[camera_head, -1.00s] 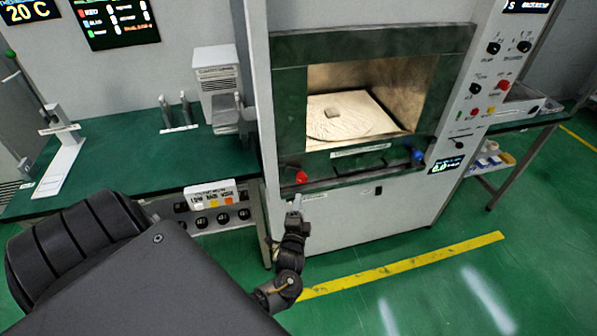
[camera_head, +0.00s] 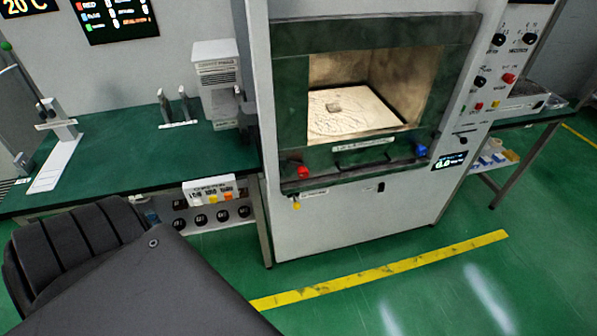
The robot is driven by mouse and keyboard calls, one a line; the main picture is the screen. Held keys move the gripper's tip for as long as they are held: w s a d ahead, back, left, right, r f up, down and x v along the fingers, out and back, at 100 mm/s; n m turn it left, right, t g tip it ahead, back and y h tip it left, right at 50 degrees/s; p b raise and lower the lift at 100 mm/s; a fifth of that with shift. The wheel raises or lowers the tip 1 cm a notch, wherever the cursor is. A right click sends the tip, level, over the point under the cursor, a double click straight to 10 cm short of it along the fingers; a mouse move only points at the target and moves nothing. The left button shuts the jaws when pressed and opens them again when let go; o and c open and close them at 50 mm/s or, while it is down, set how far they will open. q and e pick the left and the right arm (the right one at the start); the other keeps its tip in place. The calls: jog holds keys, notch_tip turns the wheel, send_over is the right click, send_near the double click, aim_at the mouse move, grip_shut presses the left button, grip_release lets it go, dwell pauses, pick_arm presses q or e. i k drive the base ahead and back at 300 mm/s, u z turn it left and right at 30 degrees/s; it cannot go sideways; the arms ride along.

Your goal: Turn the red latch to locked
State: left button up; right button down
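The red latch (camera_head: 302,172) is at the left end of the dark green lower front of the microwave generator (camera_head: 350,225), below the open chamber. It is small here, and I cannot tell its turned position. A blue latch (camera_head: 421,150) is at the right end of the same front. A small yellow piece (camera_head: 296,204) shows just below the red latch. Neither of my grippers is in view. Part of my own dark arm fills the lower left corner and hides what is behind it.
A green bench (camera_head: 110,150) stands on the left. A control panel (camera_head: 490,85) is on the right. The green floor in front, with a yellow stripe (camera_head: 390,269), is clear.

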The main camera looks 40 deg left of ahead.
aim_at(292, 166)
jog(key=k, duration=1.3)
jog(key=z, duration=0.35)
jog(key=i, duration=0.4)
jog(key=z, duration=0.6)
jog(key=i, duration=0.8)
jog(key=u, duration=0.65)
jog(key=i, duration=0.8)
jog(key=u, duration=0.85)
